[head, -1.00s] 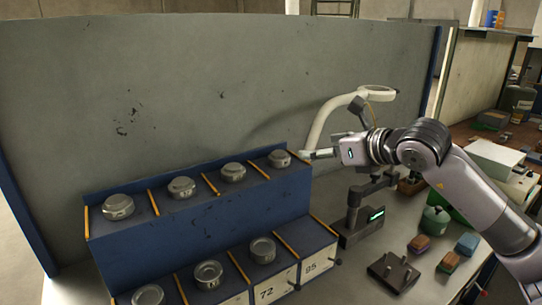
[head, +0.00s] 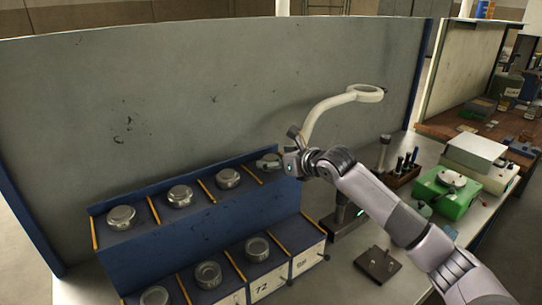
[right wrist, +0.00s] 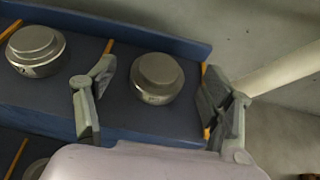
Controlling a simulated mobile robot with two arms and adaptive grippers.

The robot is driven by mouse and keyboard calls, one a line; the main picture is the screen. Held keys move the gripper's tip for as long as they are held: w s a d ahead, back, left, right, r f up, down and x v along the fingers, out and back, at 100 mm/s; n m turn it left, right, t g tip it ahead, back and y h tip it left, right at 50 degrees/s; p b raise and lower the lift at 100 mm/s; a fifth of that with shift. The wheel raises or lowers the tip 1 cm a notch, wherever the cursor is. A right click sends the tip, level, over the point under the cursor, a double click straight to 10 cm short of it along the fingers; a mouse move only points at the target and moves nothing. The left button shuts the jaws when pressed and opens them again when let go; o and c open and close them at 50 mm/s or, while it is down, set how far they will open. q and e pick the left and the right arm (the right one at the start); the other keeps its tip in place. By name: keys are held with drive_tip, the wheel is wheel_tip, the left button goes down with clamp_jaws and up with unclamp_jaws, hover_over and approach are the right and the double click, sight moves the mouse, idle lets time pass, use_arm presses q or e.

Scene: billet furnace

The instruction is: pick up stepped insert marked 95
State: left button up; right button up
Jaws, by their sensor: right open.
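A round stepped metal insert (right wrist: 157,78) sits in the rightmost bay of the blue rack's upper tier (head: 190,238). In the head view my right gripper (head: 270,162) is at this bay and partly hides the insert. In the right wrist view the right gripper (right wrist: 156,82) is open, with one finger on each side of the insert and gaps to both. No number is readable on it. Similar inserts (head: 228,178) (head: 180,196) (head: 121,217) stand in the other upper bays. My left gripper is not in view.
The lower tier holds more inserts (head: 257,249); its rightmost bay looks empty. One front label reads 72 (head: 262,289). Orange dividers (head: 207,191) separate the bays. A white ring-headed lamp (head: 330,104) rises behind the gripper. A dark plate with pins (head: 378,264) lies right of the rack.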

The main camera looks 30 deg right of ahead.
drive_tip(key=shift+x, duration=0.8)
drive_tip(key=shift+c, duration=0.2)
drive_tip(key=shift+s, duration=0.1)
drive_tip(key=shift+c, duration=0.8)
drive_tip(key=c, duration=1.6)
drive_tip(key=shift+r, duration=0.15)
